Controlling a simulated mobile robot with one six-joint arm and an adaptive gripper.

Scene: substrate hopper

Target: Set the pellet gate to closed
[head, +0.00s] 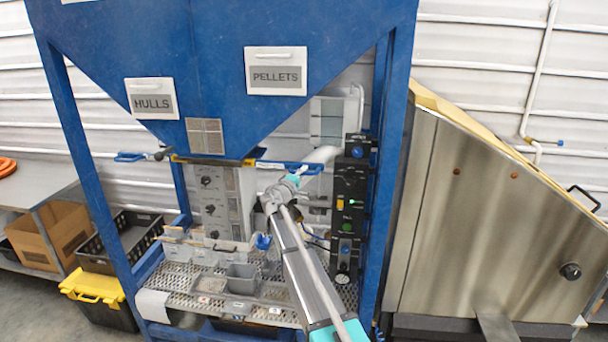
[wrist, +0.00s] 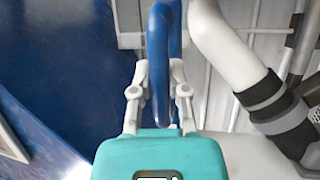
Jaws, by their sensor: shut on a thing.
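The blue hopper (head: 180,50) carries a HULLS label (head: 151,98) at left and a PELLETS label (head: 276,71) at right. The pellet gate's blue handle (head: 312,168) sticks out to the right below the hopper, under the PELLETS label. My gripper (head: 300,172) is at this handle, partly hidden by my own wrist. In the wrist view the blue bent handle bar (wrist: 157,60) lies between the two fingers of my gripper (wrist: 159,80), which are shut on it. The hulls gate's blue handle (head: 130,157) sticks out at left, apart from my gripper.
A black control column (head: 349,195) stands close right of my arm. A grey box with knobs (head: 213,195) hangs left of it. Blue frame legs (head: 391,180) flank the space. A grated shelf with small bins (head: 241,277) lies below. A pale pipe (wrist: 225,45) runs close right of my gripper.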

